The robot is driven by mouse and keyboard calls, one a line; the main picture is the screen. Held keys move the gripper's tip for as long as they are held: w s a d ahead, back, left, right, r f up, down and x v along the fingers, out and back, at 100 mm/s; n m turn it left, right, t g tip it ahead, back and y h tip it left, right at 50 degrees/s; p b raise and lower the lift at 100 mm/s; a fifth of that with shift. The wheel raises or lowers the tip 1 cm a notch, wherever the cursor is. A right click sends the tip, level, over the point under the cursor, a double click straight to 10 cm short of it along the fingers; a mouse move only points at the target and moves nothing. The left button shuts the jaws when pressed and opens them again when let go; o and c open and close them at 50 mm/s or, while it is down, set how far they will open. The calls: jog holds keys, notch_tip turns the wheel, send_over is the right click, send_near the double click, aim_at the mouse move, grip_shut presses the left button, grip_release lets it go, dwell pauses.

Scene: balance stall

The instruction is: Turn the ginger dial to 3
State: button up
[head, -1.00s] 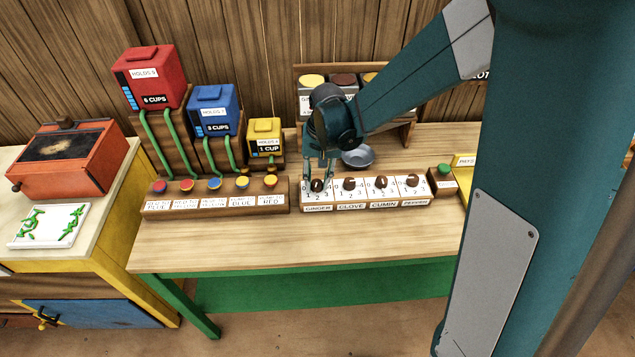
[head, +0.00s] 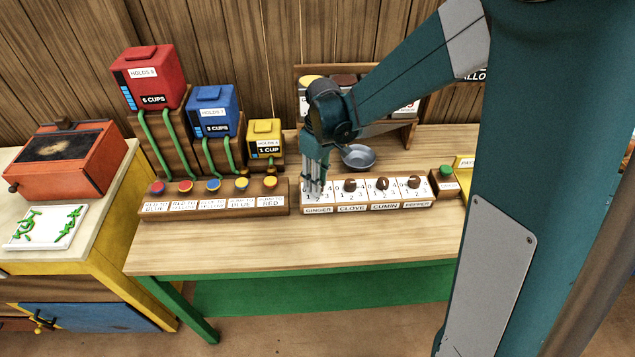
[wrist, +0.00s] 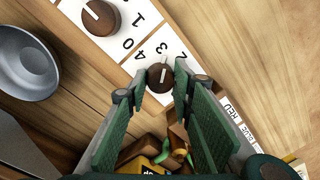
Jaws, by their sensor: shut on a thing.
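The ginger dial (wrist: 160,78) is a round brown knob with a white line across its top, on a white card with printed numbers. In the wrist view the line runs nearly straight up and down, its upper end toward the 3. My gripper (head: 314,190) reaches down over the ginger place, at the left end of the dial row, and hides the knob in the head view. In the wrist view its two fingers stand on either side of the knob, shut on it. The GINGER label (head: 318,211) shows below the fingers.
The clove dial (head: 350,185) is close on the right, then cumin (head: 382,184) and pepper (head: 414,182). A grey bowl (head: 358,157) stands behind them. A board of coloured buttons (head: 213,208) is close on the left. The table front (head: 300,245) is clear.

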jog(key=shift+w+n, duration=0.1)
jog(key=shift+n, duration=0.6)
jog(key=o, duration=0.9)
jog(key=shift+r, duration=0.1)
jog(key=shift+w+d+r, duration=0.1)
jog(key=shift+r, duration=1.85)
jog(key=shift+w+d+r, duration=0.1)
jog(key=shift+w+r, duration=0.05)
jog(key=shift+r, duration=1.85)
jog(key=shift+w+d+r, duration=0.1)
jog(key=shift+r, duration=1.85)
